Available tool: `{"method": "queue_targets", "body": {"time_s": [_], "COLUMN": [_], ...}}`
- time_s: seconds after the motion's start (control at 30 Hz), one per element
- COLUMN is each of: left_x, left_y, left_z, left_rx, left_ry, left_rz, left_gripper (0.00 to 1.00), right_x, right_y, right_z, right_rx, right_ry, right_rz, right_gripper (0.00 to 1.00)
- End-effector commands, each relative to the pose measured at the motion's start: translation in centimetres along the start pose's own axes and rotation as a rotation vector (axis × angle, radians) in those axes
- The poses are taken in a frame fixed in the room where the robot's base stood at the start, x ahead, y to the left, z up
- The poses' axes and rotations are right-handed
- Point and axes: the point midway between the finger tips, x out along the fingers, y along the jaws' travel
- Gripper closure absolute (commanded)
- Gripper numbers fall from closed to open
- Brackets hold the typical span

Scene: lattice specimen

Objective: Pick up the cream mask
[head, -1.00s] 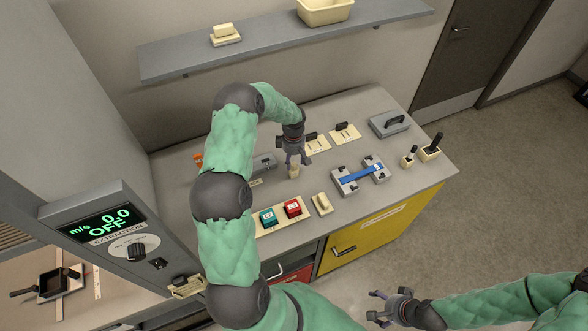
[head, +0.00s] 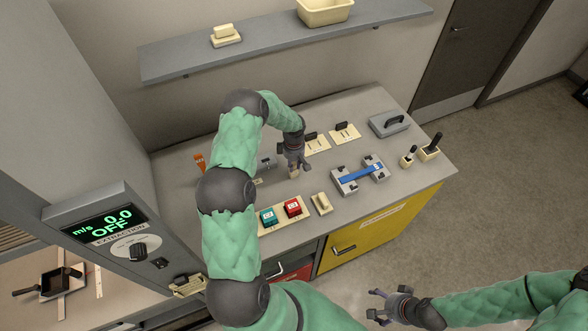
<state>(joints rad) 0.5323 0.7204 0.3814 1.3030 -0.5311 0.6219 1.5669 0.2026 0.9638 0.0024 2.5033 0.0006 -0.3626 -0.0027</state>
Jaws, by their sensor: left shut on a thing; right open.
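My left gripper (head: 293,161) points down over the middle of the grey bench top. It is shut on a small cream piece (head: 295,174), taken to be the cream mask. Only a sliver of the piece shows below the fingers; the rest is hidden by them. I cannot tell whether it touches the bench. My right gripper (head: 385,307) is open and empty, low over the floor in front of the bench.
A shelf (head: 180,56) hangs behind.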

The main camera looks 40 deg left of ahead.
Motion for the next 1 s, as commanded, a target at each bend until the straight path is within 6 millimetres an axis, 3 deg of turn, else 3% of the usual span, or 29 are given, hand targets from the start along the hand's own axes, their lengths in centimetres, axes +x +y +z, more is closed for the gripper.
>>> {"method": "queue_targets", "body": {"time_s": [0.37, 0.53, 1.0], "left_x": [-0.9, -3.2, -9.7], "left_y": [0.1, 0.2, -6.4], "left_z": [0.0, -0.1, 0.5], "left_rx": [0.000, -0.002, -0.001], "left_ry": [0.001, 0.003, 0.001], "left_rz": [0.001, 0.005, 0.000], "left_gripper": [0.90, 0.90, 0.90], "right_x": [0.3, 1.1, 2.0], "right_y": [0.1, 0.4, 0.7], "right_z": [0.0, -0.1, -0.1], "right_rx": [0.000, 0.000, 0.000], "right_ry": [0.000, 0.000, 0.000], "right_rz": [0.000, 0.000, 0.000], "right_gripper": [0.21, 0.21, 0.21]}}
